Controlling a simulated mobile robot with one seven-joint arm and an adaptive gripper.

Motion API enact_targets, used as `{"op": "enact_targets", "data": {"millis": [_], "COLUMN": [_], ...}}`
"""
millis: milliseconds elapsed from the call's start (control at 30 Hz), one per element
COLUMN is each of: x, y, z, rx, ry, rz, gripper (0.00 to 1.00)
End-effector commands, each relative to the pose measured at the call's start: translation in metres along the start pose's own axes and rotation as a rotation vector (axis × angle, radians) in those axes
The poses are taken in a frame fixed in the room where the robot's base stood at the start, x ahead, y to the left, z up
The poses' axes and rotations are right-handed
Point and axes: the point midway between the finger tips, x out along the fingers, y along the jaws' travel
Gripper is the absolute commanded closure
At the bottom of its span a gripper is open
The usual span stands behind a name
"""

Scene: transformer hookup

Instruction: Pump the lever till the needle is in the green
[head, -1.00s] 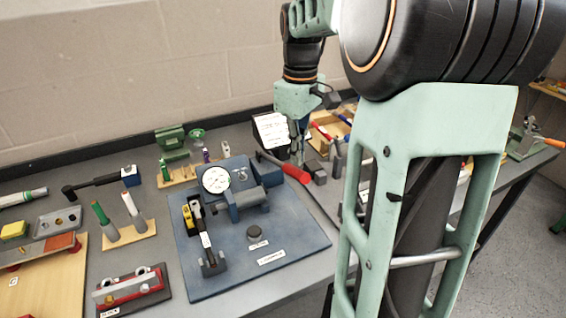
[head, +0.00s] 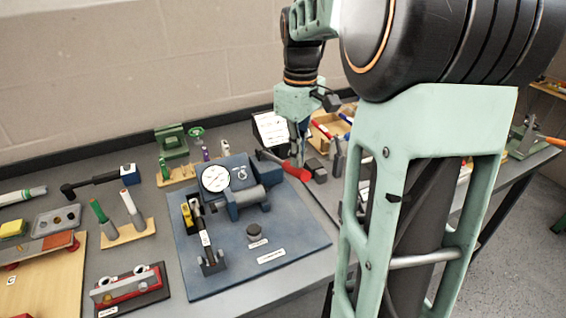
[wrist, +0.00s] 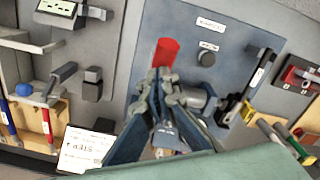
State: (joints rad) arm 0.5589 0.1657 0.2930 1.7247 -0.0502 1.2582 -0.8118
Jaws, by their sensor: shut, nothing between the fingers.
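The pump unit is a blue block on a blue base plate (head: 290,240), with a round white gauge (head: 216,178) on its face. The gauge's needle and coloured zones are too small to read. The lever's red grip (head: 300,172) shows at the right of the pump, beside my gripper (head: 301,162). In the wrist view, my gripper (wrist: 163,78) is shut and empty, with its fingertips right at the red grip (wrist: 165,50). The grip extends past the fingertips. I cannot tell whether they touch. The fingers and pump hide most of the lever.
A black knob (head: 254,231) and a black-handled part with a yellow piece (head: 187,214) sit on the plate. A white label card (head: 270,130) stands behind. A wooden tool tray (head: 328,122) is at the back right. Left are a red fixture (head: 130,288) and upright handles (head: 132,208).

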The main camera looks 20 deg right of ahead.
Motion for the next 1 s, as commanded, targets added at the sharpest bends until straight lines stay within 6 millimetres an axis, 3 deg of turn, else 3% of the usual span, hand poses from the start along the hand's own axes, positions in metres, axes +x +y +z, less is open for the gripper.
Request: {"op": "enact_targets", "data": {"millis": [33,900,1000], "x": [0.011,0.107,0.103], "y": [0.0,-0.004,-0.004], "z": [0.0,0.006,0.006], "rx": [-0.001,-0.002,-0.001], "ry": [0.0,0.0,0.001], "rz": [0.0,-0.001,0.0], "gripper": [1.0,1.0,1.0]}}
